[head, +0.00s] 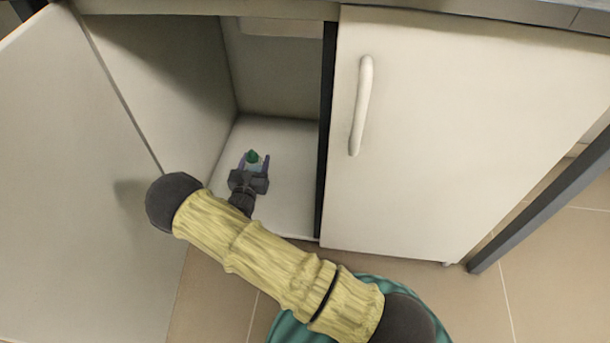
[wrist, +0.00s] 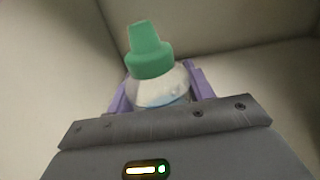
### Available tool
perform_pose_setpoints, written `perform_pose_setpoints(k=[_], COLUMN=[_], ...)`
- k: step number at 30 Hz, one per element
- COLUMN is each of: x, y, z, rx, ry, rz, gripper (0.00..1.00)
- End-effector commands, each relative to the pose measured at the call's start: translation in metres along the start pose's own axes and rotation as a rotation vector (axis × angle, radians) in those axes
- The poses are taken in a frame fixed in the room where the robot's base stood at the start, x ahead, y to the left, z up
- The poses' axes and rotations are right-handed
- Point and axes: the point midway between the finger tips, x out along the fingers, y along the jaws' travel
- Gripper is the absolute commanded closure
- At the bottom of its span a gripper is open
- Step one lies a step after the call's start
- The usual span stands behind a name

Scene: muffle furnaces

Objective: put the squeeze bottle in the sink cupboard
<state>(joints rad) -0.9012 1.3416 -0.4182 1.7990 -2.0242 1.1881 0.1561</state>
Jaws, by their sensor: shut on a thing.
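The squeeze bottle (wrist: 163,92) has a green cap and a pale, partly see-through body. In the wrist view it stands between the purple fingers of my gripper (wrist: 158,98), which is shut on it. In the head view the bottle (head: 253,157) shows as a small green tip inside the open sink cupboard (head: 285,207), with my gripper (head: 253,163) around it over the cupboard floor. The bottle's lower part is hidden behind the gripper body, so I cannot tell whether its base touches the floor.
The left cupboard door (head: 65,170) stands wide open. The right door (head: 440,130), with its white handle (head: 361,105), is shut. A dark post (head: 326,130) edges the opening on the right. The cupboard floor around the gripper looks clear.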

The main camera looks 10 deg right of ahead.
Motion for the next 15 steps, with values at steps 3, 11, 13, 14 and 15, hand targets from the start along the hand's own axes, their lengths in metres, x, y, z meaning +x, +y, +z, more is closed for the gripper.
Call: perform_pose_setpoints(k=[3,11,13,14,15], x=[0.0,0.002,0.003,0.004,0.004], y=[0.0,-0.002,-0.004,-0.004,-0.005], z=[-0.007,-0.05,-0.058,-0.06,-0.063], rx=[0.0,0.0,0.0,0.0,0.0], ry=[-0.001,-0.001,-0.002,-0.002,-0.001], rz=[0.0,-0.004,-0.007,-0.008,-0.009], gripper=[0.96,0.96,0.96,0.96,0.96])
